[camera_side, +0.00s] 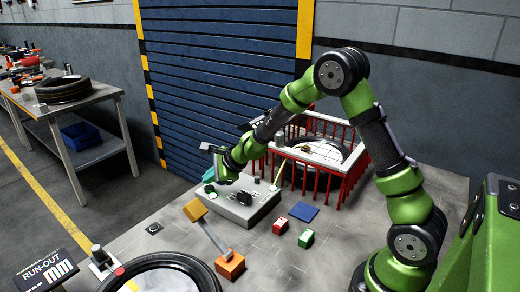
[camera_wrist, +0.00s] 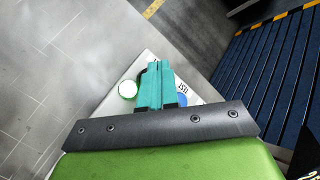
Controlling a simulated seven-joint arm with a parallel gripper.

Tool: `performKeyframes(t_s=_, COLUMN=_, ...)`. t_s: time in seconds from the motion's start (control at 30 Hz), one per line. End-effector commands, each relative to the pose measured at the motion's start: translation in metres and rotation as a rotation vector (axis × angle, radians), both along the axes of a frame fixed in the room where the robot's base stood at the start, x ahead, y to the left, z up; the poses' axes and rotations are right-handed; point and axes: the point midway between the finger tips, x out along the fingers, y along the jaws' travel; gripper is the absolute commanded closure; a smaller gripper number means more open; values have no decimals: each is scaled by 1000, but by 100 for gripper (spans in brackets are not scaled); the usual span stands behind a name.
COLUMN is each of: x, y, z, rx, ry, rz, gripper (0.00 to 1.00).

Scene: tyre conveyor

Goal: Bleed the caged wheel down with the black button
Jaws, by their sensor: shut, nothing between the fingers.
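The wheel (camera_side: 338,152) lies inside a red barred cage (camera_side: 318,187) at the back of the bench. A grey control box (camera_side: 236,212) with several buttons stands in front of the cage, to its left. My gripper (camera_side: 208,176) is over the left end of this box, with its teal fingers shut and empty. In the wrist view, the shut fingers (camera_wrist: 154,66) point at the box top. A pale green button (camera_wrist: 128,89) shows left of them and a blue button (camera_wrist: 181,99) right. Dark parts show beside the fingers; I cannot tell which is the black button, or whether the fingertips touch anything.
Another tyre (camera_side: 165,262) is at the front edge.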

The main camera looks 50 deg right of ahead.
Motion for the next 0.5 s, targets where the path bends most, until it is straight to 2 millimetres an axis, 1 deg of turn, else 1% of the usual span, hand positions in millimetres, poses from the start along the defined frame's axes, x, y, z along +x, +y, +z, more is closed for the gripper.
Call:
performKeyframes(t_s=0.2, x=0, y=0, z=-7, rx=-1, ry=1, rz=1, gripper=100)
performKeyframes(t_s=0.5, x=0, y=0, z=-7, rx=0, ry=1, rz=0, gripper=100)
